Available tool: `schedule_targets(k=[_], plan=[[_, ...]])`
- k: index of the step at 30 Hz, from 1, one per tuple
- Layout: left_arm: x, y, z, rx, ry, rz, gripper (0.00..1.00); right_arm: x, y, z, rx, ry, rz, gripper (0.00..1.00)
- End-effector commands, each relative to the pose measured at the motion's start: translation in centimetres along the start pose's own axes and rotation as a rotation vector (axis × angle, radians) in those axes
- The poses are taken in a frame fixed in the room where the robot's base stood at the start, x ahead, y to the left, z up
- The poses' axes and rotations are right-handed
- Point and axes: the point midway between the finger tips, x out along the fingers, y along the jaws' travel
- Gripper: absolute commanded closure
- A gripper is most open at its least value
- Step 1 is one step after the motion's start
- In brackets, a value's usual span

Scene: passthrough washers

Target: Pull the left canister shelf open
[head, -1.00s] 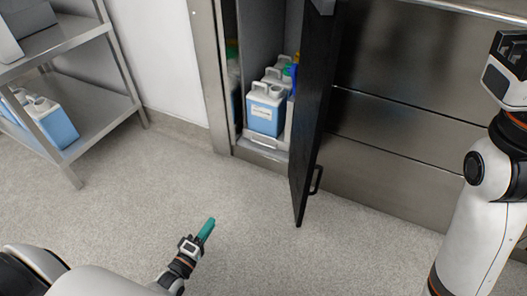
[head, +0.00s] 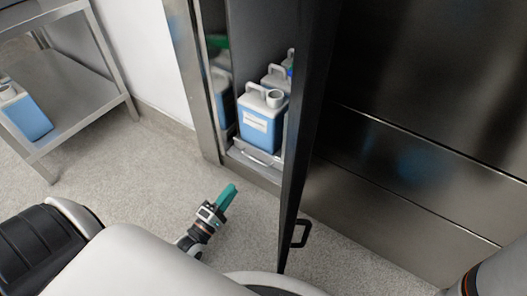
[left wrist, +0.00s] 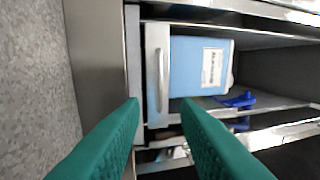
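The left canister shelf (head: 256,158) is a low metal tray inside the open cabinet, with a bar handle on its front. The handle (left wrist: 162,80) shows upright in the left wrist view, in front of a blue canister (left wrist: 190,65) with a white label. In the head view that blue canister (head: 262,125) stands at the front of the shelf, others behind it. My left gripper (head: 228,196) has teal fingers and is in front of the cabinet, short of the shelf. In the left wrist view its fingers (left wrist: 160,105) are apart with nothing between them. My right gripper is out of view.
A dark cabinet door (head: 308,110) stands open just right of the shelf, with a handle (head: 300,234) low on its edge. A metal rack (head: 85,95) with a blue canister (head: 27,117) stands at the left. The floor between is clear.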

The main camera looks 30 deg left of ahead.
Motion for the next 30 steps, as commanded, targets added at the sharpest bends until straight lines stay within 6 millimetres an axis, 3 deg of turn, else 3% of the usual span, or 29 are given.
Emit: schedule_targets(k=[5, 21, 30], plan=[[1.0, 0.2, 0.0, -0.001, 0.0, -0.002, 0.71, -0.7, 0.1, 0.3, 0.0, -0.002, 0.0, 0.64], [10.6, 0.3, 0.0, 0.0, 0.0, -0.003, 0.71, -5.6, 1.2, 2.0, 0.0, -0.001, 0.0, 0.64], [12.0, 0.0, 0.0, 0.0, 0.0, 0.001, 0.71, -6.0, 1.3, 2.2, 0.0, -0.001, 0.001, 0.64]])
